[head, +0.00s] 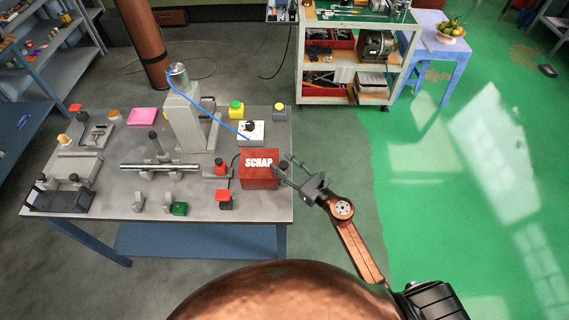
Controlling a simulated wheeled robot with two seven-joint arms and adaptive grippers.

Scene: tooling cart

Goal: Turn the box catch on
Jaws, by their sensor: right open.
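A red box (258,181) marked SCRAP stands at the right edge of the grey table. A small dark knob (283,165), which looks like the box catch, shows at the box's right side. My right gripper (283,164) is open, its two fingers spread at this knob. One finger is on the near side by the box face, the other beyond it. I cannot tell whether the fingers touch the knob. The catch's exact turn position is too small to tell. My left gripper is not in view.
The grey table (110,195) holds clamps, a rod on supports and several buttons. A white switch box (250,133) with a black knob and a blue cable stands behind the red box. A tall grey press (186,118) stands left of it.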

